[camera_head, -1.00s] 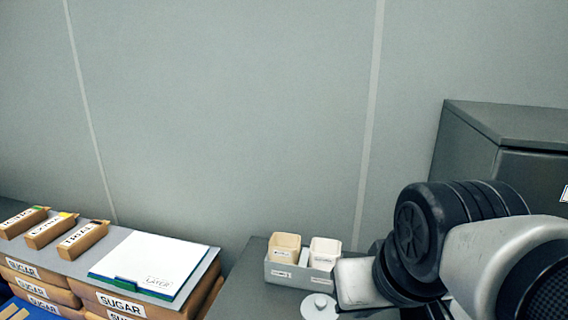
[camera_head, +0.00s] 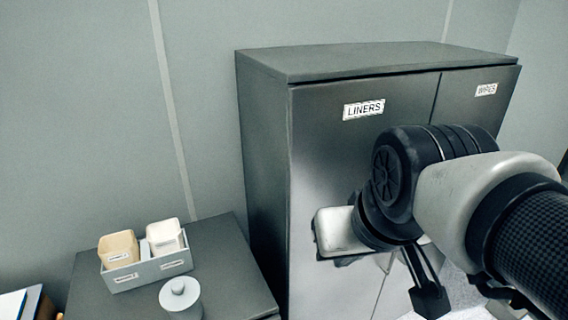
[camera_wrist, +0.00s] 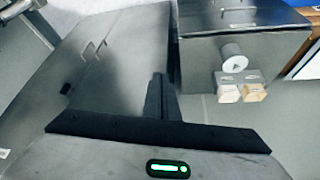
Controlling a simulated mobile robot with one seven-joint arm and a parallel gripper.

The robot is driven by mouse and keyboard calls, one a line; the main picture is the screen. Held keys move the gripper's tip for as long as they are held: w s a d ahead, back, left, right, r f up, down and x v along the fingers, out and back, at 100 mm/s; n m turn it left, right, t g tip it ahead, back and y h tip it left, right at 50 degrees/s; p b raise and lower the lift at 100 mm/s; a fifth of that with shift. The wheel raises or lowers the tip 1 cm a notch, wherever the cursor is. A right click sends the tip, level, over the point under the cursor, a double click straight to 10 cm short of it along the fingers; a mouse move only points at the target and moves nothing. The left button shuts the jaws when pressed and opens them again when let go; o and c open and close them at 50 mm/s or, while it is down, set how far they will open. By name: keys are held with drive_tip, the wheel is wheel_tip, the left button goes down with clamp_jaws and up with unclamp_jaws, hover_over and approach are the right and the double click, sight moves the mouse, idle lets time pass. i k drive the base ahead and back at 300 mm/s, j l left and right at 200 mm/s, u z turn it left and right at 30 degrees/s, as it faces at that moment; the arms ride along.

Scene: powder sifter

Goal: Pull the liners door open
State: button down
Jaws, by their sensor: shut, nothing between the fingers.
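The grey cabinet has a liners door (camera_head: 330,190), labelled LINERS, on the left of its front. It looks closed, flush with the wipes door (camera_head: 475,105) beside it. My arm hides the door's lower right part in the head view. The cabinet front also shows in the wrist view, turned about upside down, with two small handles (camera_wrist: 95,48) near the door seam. My gripper (camera_head: 428,298) hangs in front of the cabinet, partly hidden by my wrist. In the wrist view my gripper (camera_wrist: 160,90) has its fingers together and empty, apart from the handles.
A grey counter (camera_head: 225,262) stands left of the cabinet. It holds a grey caddy (camera_head: 150,276) with a tan and a white container, and a lidded round jar (camera_head: 180,298).

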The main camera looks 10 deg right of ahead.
sight(335, 127)
drive_tip(key=l+z, duration=0.15)
drive_tip(key=z, duration=0.35)
drive_tip(key=i+l+z, duration=0.7)
drive_tip(key=k+j, duration=0.15)
